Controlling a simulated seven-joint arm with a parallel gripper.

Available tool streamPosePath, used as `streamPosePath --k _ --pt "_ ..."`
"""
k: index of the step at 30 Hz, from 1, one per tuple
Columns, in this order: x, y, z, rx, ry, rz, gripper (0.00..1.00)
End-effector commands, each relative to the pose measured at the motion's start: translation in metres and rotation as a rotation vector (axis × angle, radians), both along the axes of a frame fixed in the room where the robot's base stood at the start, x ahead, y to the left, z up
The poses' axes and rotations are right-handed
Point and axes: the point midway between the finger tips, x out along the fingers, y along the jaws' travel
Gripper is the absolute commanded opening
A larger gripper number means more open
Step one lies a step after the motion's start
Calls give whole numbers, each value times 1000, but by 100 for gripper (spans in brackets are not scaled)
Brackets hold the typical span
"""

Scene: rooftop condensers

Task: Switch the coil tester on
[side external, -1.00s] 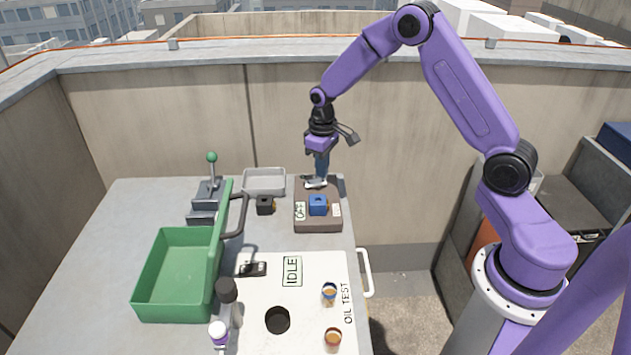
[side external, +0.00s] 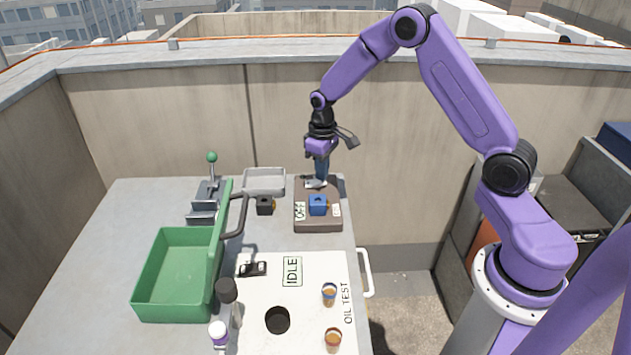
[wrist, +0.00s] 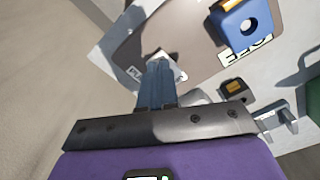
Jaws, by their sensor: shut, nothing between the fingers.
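The coil tester, a brown board (side external: 318,225), lies at the back right of the table, with a blue block (side external: 317,205) on it and a label (side external: 300,211) reading OFF. In the wrist view the blue block (wrist: 238,25) is at the top right, beside part of the label. A small pale plate (side external: 314,184), probably the switch, is at the board's far end. My gripper (side external: 319,181) points down with its fingers together, at or just above this plate. In the wrist view the shut fingertips (wrist: 158,66) cover part of the plate; contact is not certain.
A black block (side external: 264,205) and a grey tray (side external: 264,181) are left of the board. A green-knobbed lever (side external: 212,158) and a green bin (side external: 176,280) stand further left. A white panel (side external: 300,310) marked IDLE and OIL TEST lies in front, with small cups.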

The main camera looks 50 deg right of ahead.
Motion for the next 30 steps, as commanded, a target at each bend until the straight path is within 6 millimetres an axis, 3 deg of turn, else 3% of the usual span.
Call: streamPosePath --k 30 --pt "0 0 -10 0 -1 0 0"
